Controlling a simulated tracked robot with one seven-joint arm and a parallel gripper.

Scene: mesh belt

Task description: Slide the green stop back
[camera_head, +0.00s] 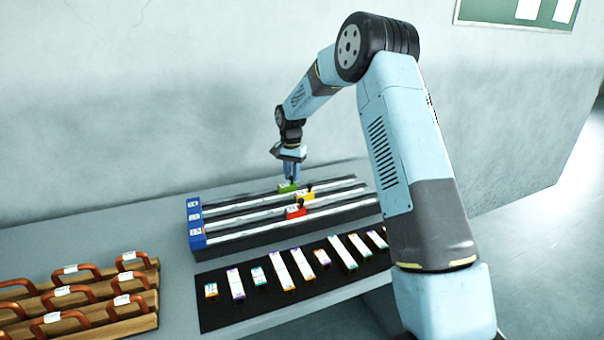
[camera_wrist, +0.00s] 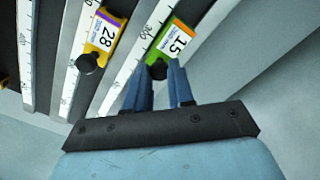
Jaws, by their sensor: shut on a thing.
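The green stop (camera_head: 287,188) sits on the rail farthest back in the rail fixture, nearest the wall. In the wrist view the green stop (camera_wrist: 168,42) carries a white label reading 15 and has a black knob (camera_wrist: 158,70) at its near end. My gripper (camera_head: 292,178) is over the green stop. In the wrist view my gripper's blue fingers (camera_wrist: 158,82) are shut on the black knob, one on each side. A numbered white scale (camera_wrist: 128,62) runs beside the green stop.
A yellow stop (camera_head: 304,195) and a red stop (camera_head: 296,211) sit on the nearer rails. A blue end block (camera_head: 196,222) closes the rails at the left. Labelled blocks lie on a black mat (camera_head: 215,318) in front. Red-handled wooden pieces (camera_head: 85,300) stand at the left.

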